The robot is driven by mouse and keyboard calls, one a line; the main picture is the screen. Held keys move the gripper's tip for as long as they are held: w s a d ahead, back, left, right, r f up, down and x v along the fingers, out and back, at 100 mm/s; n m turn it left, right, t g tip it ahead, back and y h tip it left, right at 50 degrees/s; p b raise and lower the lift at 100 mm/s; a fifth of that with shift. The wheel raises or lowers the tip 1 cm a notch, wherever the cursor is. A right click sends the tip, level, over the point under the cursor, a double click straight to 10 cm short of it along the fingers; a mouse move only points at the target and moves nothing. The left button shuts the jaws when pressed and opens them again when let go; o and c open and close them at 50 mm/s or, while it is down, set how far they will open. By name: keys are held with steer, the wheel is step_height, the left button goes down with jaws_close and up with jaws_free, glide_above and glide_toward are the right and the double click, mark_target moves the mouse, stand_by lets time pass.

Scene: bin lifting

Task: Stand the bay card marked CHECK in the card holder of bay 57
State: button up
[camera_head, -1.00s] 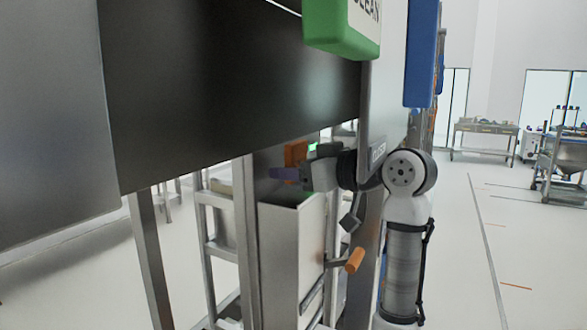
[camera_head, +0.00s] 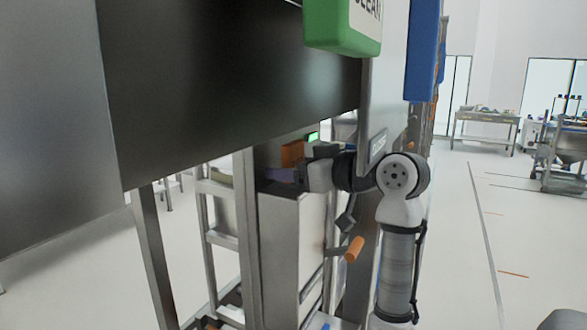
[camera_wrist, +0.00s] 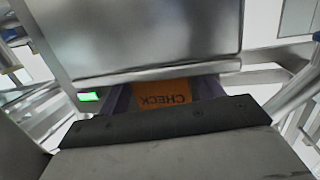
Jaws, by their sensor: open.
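The orange bay card (camera_wrist: 165,95) lies between the purple fingers of my gripper (camera_wrist: 163,97) in the wrist view, its word CHECK upside down there. My gripper is open around it; I cannot tell whether a finger touches it. In the head view an orange patch (camera_head: 292,153) shows just above the purple fingertips of my gripper (camera_head: 281,174), by a small green light (camera_head: 313,137). The card's lower part is hidden. I cannot make out a card holder's edges or the number of bay 57.
A tall metal bin (camera_head: 290,240) stands below my gripper, with an orange handle (camera_head: 354,248) at its right. A dark panel (camera_head: 230,90) and a green CLEAN sign (camera_head: 335,35) hang close in front. The floor at the right is mostly clear.

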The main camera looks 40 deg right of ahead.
steer(key=b+v, duration=0.4)
steer(key=v, duration=0.8)
steer(key=shift+r, duration=0.15)
